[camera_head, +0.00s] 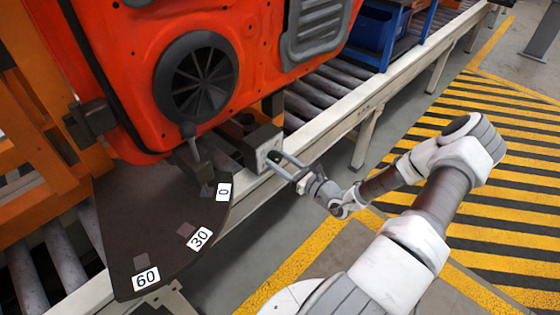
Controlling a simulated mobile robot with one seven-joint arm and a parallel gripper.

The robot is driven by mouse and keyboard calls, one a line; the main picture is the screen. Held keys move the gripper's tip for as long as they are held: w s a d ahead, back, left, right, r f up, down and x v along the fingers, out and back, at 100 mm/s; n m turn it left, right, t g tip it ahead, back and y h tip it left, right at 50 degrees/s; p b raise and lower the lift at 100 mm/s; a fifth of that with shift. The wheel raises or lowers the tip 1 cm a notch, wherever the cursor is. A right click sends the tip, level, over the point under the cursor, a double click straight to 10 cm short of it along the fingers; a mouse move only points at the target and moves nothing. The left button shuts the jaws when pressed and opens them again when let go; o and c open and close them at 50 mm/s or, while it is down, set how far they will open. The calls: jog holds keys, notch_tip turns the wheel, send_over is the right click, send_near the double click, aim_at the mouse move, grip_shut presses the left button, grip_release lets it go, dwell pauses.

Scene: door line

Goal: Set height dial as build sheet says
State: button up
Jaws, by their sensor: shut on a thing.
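The height dial is a dark fan-shaped plate (150,225) at the lower left, with white labels 0 (224,191), 30 (200,238) and 60 (146,278). A dark grey lever (197,160) stands over the plate, its lower end beside the 0 label. A grey block (262,143) with a pale face sits right of the lever, under the orange door. My gripper (299,180) is shut at a light grey handle (290,162) on this block. The fingertips are small, and the exact contact is hard to see. No build sheet is readable in this view.
The orange door panel (135,60) with a round black speaker (196,77) hangs above the dial. A roller conveyor with a pale rail (345,110) runs behind. A blue bin (375,28) stands at the back. The striped floor (510,160) at right is clear.

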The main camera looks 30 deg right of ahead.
grip_shut()
